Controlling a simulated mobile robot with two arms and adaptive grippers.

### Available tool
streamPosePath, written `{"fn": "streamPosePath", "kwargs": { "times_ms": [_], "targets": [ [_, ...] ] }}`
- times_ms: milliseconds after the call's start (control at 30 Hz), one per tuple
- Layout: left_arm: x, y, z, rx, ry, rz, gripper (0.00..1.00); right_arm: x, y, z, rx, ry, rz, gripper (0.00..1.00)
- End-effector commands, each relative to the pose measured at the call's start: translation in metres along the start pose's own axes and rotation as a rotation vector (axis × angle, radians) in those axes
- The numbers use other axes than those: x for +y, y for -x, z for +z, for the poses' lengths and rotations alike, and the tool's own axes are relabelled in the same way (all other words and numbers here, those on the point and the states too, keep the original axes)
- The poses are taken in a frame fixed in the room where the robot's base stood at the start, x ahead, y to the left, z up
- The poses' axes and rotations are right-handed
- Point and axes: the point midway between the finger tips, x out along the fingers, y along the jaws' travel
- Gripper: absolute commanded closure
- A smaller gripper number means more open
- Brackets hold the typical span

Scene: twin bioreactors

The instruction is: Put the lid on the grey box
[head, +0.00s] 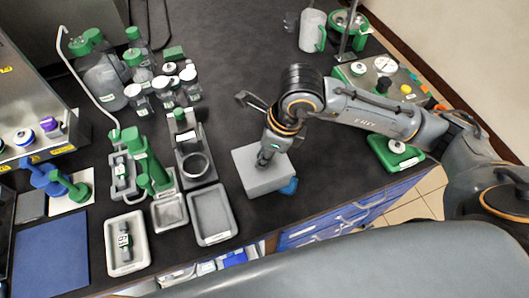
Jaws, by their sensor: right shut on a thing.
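My right gripper (266,160) points down and is shut on the top of a light grey, box-shaped thing (260,182), near the table's front edge. Its flat top looks like the lid, with the fingers at its middle. The seam between lid and box is not clear, and I cannot tell whether the lid rests on a box or is held just above one. A small blue thing (289,187) sticks out at its right front corner, mostly hidden. My left gripper is not in view.
An open grey tray (233,228) lies just left of the grey thing. A stand with a ring (208,176), a pale tray (110,266) and several green-capped bottles stand further left. A green-topped scale (379,153) is at right.

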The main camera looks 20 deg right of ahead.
Motion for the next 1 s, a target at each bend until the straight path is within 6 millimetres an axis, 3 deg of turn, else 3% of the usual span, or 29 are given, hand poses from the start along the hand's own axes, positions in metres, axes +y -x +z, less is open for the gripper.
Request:
{"fn": "streamPosePath", "kwargs": {
  "times_ms": [433, 467, 567, 600, 800, 933, 1000],
  "targets": [
    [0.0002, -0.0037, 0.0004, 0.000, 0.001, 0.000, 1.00, 0.0001, -0.0005, -0.0001, 0.000, 0.000, 0.000, 1.00],
    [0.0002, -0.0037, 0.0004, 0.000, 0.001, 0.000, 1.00, 0.0001, -0.0005, -0.0001, 0.000, 0.000, 0.000, 0.76],
    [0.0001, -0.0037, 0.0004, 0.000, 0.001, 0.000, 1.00, 0.0001, -0.0005, -0.0001, 0.000, 0.000, 0.000, 0.56],
    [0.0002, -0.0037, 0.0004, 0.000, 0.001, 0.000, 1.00, 0.0001, -0.0006, -0.0001, 0.000, 0.000, 0.000, 0.52],
    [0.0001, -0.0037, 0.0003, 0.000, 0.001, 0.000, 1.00, 0.0001, -0.0007, -0.0002, 0.000, 0.000, 0.000, 0.52],
    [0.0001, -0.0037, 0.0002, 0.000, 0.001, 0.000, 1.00, 0.0002, -0.0008, -0.0003, 0.001, 0.000, 0.001, 0.29],
    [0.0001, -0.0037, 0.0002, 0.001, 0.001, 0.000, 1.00, 0.0002, -0.0008, -0.0003, 0.001, 0.000, 0.001, 0.29]
  ]
}}
